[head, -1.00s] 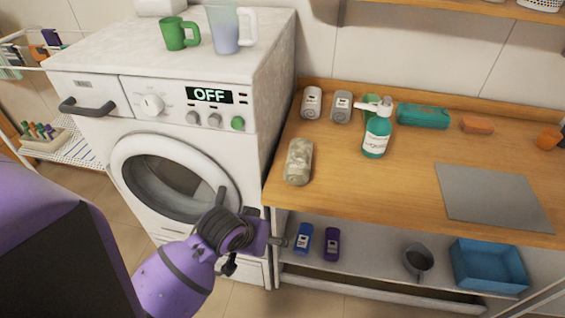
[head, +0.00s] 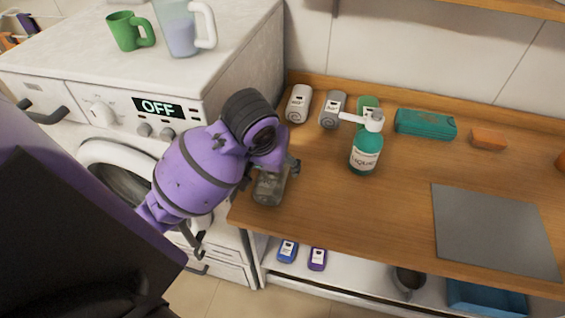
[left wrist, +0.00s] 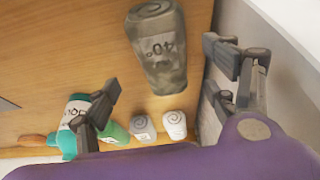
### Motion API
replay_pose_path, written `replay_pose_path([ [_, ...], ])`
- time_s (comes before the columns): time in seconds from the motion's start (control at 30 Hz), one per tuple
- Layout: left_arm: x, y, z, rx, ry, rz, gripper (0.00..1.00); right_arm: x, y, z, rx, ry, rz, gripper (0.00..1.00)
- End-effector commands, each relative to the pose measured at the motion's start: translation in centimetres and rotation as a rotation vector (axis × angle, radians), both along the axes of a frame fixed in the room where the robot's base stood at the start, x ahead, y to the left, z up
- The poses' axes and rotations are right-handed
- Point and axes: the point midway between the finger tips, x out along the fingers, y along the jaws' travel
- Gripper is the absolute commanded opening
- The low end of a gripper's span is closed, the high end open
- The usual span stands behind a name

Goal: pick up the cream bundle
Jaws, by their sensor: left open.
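A pale cream rolled bundle (head: 299,104) stands at the back left of the wooden counter. It also shows in the left wrist view (left wrist: 175,125), beyond the fingers. A mottled grey-beige bundle (head: 268,190) marked 40° is nearer the counter's left front, partly hidden by my gripper in the head view. My left gripper (head: 272,168) is open over the counter at this mottled bundle. In the left wrist view the mottled bundle (left wrist: 160,50) shows between the spread fingers; contact is not clear. My right gripper is not in view.
Beside the cream bundle are a grey bundle (head: 332,109), a green one (head: 368,104) and a pump bottle (head: 366,153). A teal case (head: 426,124) and orange block (head: 488,139) lie right. The washing machine (head: 240,75) borders the left. The middle counter is clear.

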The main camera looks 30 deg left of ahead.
Motion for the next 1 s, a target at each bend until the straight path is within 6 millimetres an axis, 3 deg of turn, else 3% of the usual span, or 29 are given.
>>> replay_pose_path([
  [0.4, 1.7, 0.9, -5.0, 0.001, 0.007, 0.001, 0.78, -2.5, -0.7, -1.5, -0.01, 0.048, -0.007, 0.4],
  [0.6, 2.6, 1.1, -6.8, -0.001, 0.003, 0.0, 0.78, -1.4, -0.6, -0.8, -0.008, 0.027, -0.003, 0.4],
  [0.83, 2.7, 1.1, -7.1, 0.0, 0.002, -0.001, 0.78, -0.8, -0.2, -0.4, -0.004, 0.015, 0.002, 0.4],
  [1.0, 2.7, 1.1, -7.1, -0.001, 0.002, 0.0, 0.58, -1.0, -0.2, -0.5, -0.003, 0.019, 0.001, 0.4],
])
